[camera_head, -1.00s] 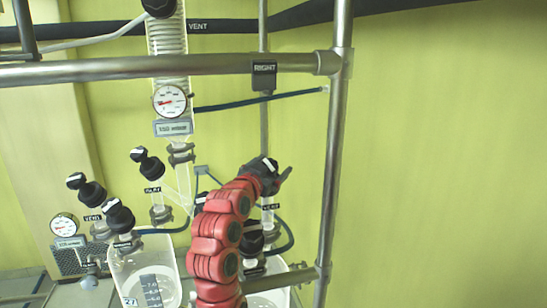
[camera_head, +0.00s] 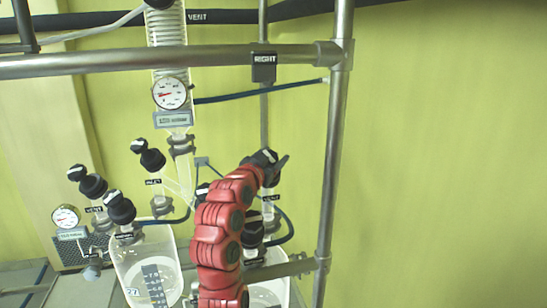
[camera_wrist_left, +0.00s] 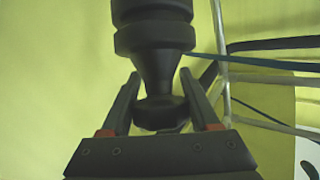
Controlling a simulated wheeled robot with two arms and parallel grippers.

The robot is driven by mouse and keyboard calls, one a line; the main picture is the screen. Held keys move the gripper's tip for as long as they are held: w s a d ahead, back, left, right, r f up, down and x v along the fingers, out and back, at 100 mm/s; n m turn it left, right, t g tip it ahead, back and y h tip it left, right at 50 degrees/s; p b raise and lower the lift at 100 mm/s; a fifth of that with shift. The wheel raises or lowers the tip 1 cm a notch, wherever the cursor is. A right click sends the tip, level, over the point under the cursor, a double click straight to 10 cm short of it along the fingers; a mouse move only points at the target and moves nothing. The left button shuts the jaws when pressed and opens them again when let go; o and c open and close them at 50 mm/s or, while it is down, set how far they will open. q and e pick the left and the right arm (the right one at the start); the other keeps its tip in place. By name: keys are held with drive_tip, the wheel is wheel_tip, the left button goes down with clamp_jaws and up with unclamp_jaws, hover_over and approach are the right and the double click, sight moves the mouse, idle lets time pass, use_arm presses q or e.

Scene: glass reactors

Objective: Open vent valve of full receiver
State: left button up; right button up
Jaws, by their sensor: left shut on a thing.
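My left gripper (camera_head: 274,166) is at the black knob of the vent valve on the right receiver; my red arm hides much of this spot. The left wrist view shows the black valve knob (camera_wrist_left: 158,68) between the two fingers of my left gripper (camera_wrist_left: 161,82), which is shut on it. The right receiver (camera_head: 271,292) is partly behind my arm. The left receiver (camera_head: 127,262) is clear with a graduated scale. My right gripper is not in view.
A steel frame post (camera_head: 333,150) is close right of my gripper. A gauge (camera_head: 169,93) hangs above. Open space lies right of the post.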

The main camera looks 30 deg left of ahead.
use_arm(q)
drive_tip(key=shift+y+b, duration=0.3)
drive_tip(key=shift+f+n+b, duration=0.1)
drive_tip(key=shift+n+b, duration=0.35)
drive_tip(key=shift+n, duration=0.05)
drive_tip(key=n+g+y+b, duration=0.1)
drive_tip(key=n+y+b, duration=0.2)
drive_tip(key=b, duration=0.1)
drive_tip(key=a+n+g+y+b, duration=0.1)
drive_tip(key=n+g+y+b, duration=0.1)
drive_tip(key=n+y+b, duration=0.1)
drive_tip(key=n+g+y+b, duration=0.1)
drive_tip(key=n+y+b, duration=0.2)
drive_tip(key=b, duration=0.2)
drive_tip(key=shift+s+a+f+n, duration=0.15)
drive_tip(key=shift+s+n, duration=0.15)
drive_tip(key=shift+s, duration=0.05)
drive_tip(key=shift+s+a+n+g+y+b, duration=0.1)
drive_tip(key=shift+a+n+g+y+b, duration=0.05)
drive_tip(key=shift+n+g+y+b, duration=0.65)
drive_tip(key=shift+s+a+r+n+g+y+b, duration=0.15)
drive_tip(key=shift+n+g+y+b, duration=0.15)
drive_tip(key=shift+n+g, duration=0.4)
drive_tip(key=shift+s+a+r+n+g+y+b, duration=0.1)
drive_tip(key=shift+n+g+y+b, duration=0.15)
drive_tip(key=shift+n+g, duration=0.45)
drive_tip(key=o, duration=1.4)
drive_tip(key=shift+s+d, duration=0.1)
